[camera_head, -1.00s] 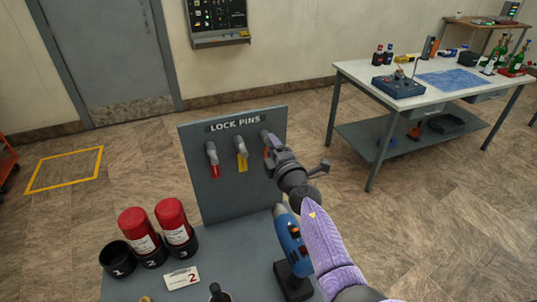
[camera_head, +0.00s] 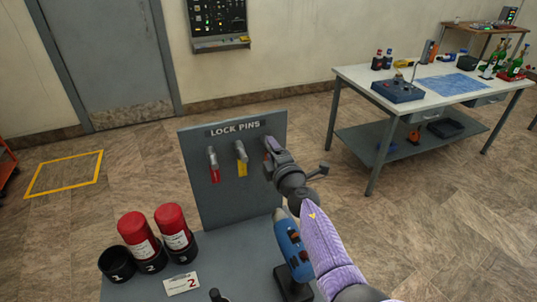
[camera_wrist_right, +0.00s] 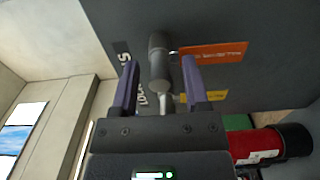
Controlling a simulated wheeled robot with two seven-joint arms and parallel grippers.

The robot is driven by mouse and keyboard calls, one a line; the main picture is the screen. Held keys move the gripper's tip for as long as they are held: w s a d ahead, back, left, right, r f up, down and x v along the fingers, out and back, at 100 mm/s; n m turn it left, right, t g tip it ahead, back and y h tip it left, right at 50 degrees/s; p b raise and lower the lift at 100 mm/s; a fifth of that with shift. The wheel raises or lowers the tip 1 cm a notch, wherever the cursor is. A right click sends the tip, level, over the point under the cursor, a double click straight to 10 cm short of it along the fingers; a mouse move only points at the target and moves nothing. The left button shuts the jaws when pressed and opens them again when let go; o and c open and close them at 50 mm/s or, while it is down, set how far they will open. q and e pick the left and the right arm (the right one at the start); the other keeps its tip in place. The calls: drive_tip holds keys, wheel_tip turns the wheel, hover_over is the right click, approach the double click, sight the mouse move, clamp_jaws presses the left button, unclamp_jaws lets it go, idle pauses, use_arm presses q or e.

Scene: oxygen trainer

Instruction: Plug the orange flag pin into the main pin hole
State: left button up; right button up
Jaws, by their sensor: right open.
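A grey upright board (camera_head: 235,200) reads LOCK PINS and bears a red-flag pin (camera_head: 213,165), a yellow-flag pin (camera_head: 241,157) and, at its right, the orange flag pin, mostly hidden by my gripper. In the right wrist view the orange flag (camera_wrist_right: 213,52) hangs from a grey pin handle (camera_wrist_right: 158,65). My right gripper (camera_head: 270,150) is at the board's right side. Its open fingers (camera_wrist_right: 160,72) stand on both sides of the grey handle, with gaps visible. My left gripper is out of view. I cannot identify the main pin hole.
Red-capped canisters (camera_head: 136,228) and a black cup (camera_head: 117,263) stand at the bench's left. A blue drill-like tool (camera_head: 291,247) stands under my right arm. A white-topped table (camera_head: 432,99) with bottles and a blue box is at the right. Open floor lies between.

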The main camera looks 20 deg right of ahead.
drive_tip(key=c, duration=0.7)
clamp_jaws()
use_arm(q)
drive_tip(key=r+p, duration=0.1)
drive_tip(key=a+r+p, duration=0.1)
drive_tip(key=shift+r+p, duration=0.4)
use_arm(e)
drive_tip(key=s, duration=0.6)
drive_tip(key=shift+s+a, duration=0.15)
drive_tip(key=shift+s, duration=0.05)
